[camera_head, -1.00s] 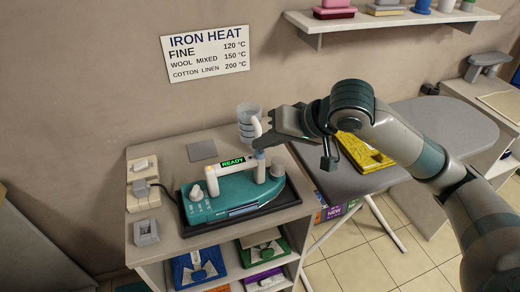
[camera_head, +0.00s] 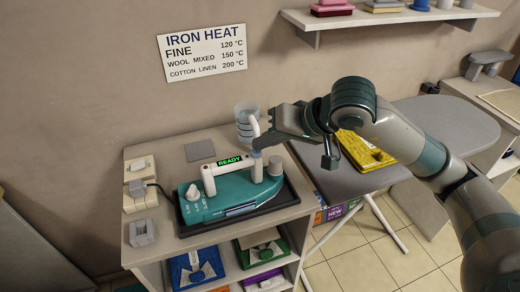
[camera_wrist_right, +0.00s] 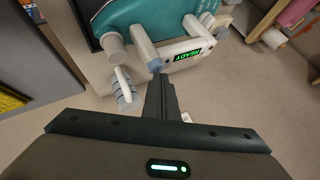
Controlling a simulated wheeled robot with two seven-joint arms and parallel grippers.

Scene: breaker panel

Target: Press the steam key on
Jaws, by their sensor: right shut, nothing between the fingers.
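The teal iron (camera_head: 228,196) lies on a dark tray on the cabinet top. Its white handle (camera_head: 210,178) carries a green READY display (camera_head: 229,161), also seen in the right wrist view (camera_wrist_right: 188,56). A small blue-grey cap (camera_head: 257,153) sits at the handle's right end; I take it for the steam key, but no label is readable. My right gripper (camera_head: 258,143) is shut and empty, its tips pointing down just over that cap. In the right wrist view the fingertips (camera_wrist_right: 159,76) are at the cap (camera_wrist_right: 155,66); touching or slightly apart, I cannot tell. My left gripper is out of view.
A clear jug (camera_head: 246,118) stands close behind the right fingers. A grey knob (camera_head: 275,166) and a pale knob (camera_head: 193,192) flank the handle. A switch block (camera_head: 139,185) with a cord is at the left. The ironing board (camera_head: 445,125) holds a yellow folded cloth (camera_head: 363,149).

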